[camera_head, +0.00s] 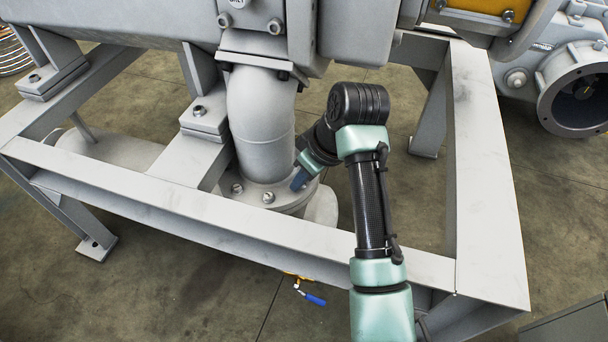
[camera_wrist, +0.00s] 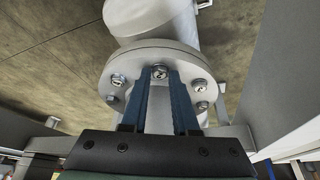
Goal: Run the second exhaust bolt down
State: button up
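The exhaust pipe (camera_head: 262,120) is a grey elbow that runs down to a round bolted flange (camera_head: 288,204). Two bolts show on the near side of the flange in the head view, one on the left (camera_head: 237,188) and one nearer the front (camera_head: 268,197). My gripper (camera_head: 300,180) is at the flange's right side, its tips low by the rim. In the wrist view its two blue fingers (camera_wrist: 160,76) stand apart, one on each side of a bolt head (camera_wrist: 160,71). I cannot tell whether they touch it. Other bolts (camera_wrist: 118,80) (camera_wrist: 198,84) sit either side.
A grey steel frame surrounds the flange, with its front beam (camera_head: 230,215) and right beam (camera_head: 485,180) close to my arm. A blue-handled valve (camera_head: 314,299) hangs below the front beam. A machine with a round port (camera_head: 575,95) stands at the right.

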grip_shut()
jog(key=shift+s+r+p, duration=0.1)
jog(key=shift+r+p, duration=0.05)
jog(key=shift+p, duration=0.5)
jog(key=shift+a+r+m+p, duration=0.15)
jog(key=shift+m+p, duration=0.35)
jog(key=shift+p, duration=0.75)
jog(key=m+p, duration=0.1)
jog(key=p, duration=0.3)
jog(key=shift+s+r+t+h+p, duration=0.1)
jog(key=shift+s+t+h+p, duration=0.05)
jog(key=shift+t+h+p, duration=0.2)
jog(key=m+p, duration=0.2)
jog(key=p, duration=0.2)
jog(key=m+h+p, duration=0.1)
jog(key=m+p, duration=0.1)
jog(key=p, duration=0.2)
jog(key=shift+a+m+t, duration=0.2)
jog(key=shift+m+t, duration=0.05)
jog(key=shift+m, duration=0.05)
jog(key=m+p, duration=0.1)
jog(key=p, duration=0.1)
jog(key=m+h+p, duration=0.1)
jog(key=m, duration=0.1)
jog(key=shift+a+f+h+p, duration=0.1)
jog(key=shift+f+h+p, duration=0.15)
jog(key=shift+f+p, duration=0.1)
jog(key=shift+f+m, duration=0.1)
jog(key=shift+m, duration=0.2)
